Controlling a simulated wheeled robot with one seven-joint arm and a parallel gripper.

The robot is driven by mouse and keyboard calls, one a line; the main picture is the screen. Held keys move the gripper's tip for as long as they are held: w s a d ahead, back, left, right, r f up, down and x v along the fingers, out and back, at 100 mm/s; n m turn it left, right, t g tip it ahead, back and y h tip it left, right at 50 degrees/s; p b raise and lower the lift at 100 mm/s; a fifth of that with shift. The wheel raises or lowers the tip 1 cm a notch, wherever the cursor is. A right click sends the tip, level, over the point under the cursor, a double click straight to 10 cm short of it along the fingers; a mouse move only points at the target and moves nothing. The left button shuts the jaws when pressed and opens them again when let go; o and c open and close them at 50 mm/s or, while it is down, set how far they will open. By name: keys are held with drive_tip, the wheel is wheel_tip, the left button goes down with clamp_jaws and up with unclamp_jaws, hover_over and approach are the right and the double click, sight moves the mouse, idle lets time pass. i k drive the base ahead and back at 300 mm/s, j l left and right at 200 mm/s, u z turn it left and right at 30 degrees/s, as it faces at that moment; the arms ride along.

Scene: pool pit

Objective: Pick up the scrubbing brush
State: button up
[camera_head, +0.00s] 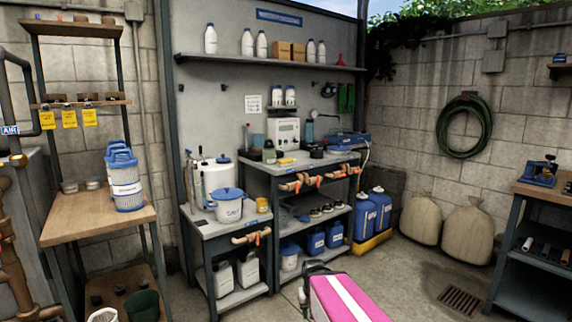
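I cannot pick out the scrubbing brush with certainty. A small yellow item (287,161) lies on the top of the middle workbench (262,172), near its front left; it is too small to tell whether it is a brush. Dark items (269,156) stand just left of it, and a dark round item (316,152) is to its right. My gripper's fingers do not show in this view. A pink, white-striped part (345,299) with dark pieces beside it fills the bottom centre.
A lower bench (205,228) on the left holds a white tub with a blue lid (229,207). A wooden table (75,226) bears blue-white filter cartridges (125,182). Blue jugs (373,212) and sacks (467,231) stand right. Open floor (410,278) lies front right, with a drain grate (461,299).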

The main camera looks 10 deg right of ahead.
sight(287, 162)
drive_tip(key=i+j+z, duration=0.2)
drive_tip(key=i, duration=0.25)
drive_tip(key=i+j+z, duration=0.2)
drive_tip(key=i+j, duration=0.1)
drive_tip(key=i, duration=0.1)
